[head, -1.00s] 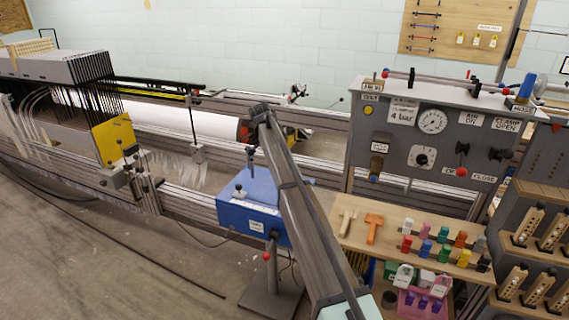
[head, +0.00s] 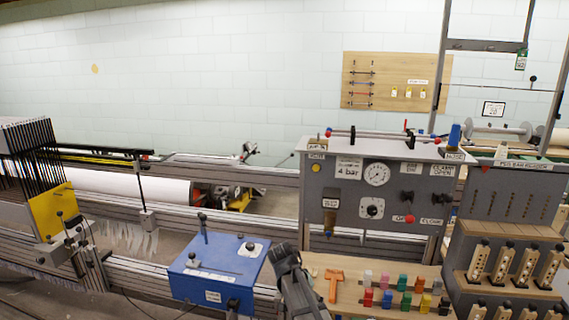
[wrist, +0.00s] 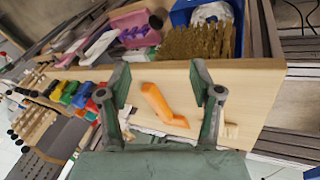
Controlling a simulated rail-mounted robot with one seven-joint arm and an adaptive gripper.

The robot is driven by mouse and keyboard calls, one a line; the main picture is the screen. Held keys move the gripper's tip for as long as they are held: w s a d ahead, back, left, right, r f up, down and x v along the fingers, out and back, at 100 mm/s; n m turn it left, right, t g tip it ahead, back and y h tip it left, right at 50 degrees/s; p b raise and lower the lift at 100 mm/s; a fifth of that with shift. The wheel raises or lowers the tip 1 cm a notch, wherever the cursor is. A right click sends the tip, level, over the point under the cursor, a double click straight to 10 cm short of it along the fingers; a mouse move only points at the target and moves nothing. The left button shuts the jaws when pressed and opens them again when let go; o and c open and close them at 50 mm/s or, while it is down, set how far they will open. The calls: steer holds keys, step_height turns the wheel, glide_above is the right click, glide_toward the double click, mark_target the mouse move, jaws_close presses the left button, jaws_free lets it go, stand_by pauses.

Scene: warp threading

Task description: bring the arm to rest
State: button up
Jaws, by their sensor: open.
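My gripper (wrist: 160,88) shows in the wrist view with its two green-grey fingers spread apart and nothing between the tips that I can tell is held. Beyond the fingers is a pale wooden shelf (wrist: 255,95) with an orange tool (wrist: 160,105) lying on it, seen between the fingers; the gap between them and the tool is hard to judge. The fingers cannot be made out there.
A grey control panel (head: 385,180) with a gauge stands behind the wooden shelf (head: 350,300) of coloured blocks. A rack of wooden pieces (head: 500,265) stands at right. The loom frame with a yellow plate (head: 52,212) is at left. A blue bin (wrist: 182,14) shows in the wrist view.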

steer(key=s+d+f+n+g+y, duration=0.15)
steer(key=s+d+f, duration=0.25)
steer(key=s+f, duration=0.85)
steer(key=s+d+f+n+g+y, duration=0.1)
steer(key=s+d+f+n+g, duration=0.2)
steer(key=s+f, duration=1.3)
steer(key=s, duration=0.4)
steer(key=s+f+n+g+y, duration=0.1)
steer(key=s+f, duration=0.3)
steer(key=s, duration=0.4)
steer(key=s+d+f+g+y, duration=0.1)
steer(key=s+f, duration=0.3)
steer(key=s, duration=0.4)
steer(key=shift+f+n+b, duration=0.2)
steer(key=shift+n+b, duration=0.15)
steer(key=shift+b, duration=0.1)
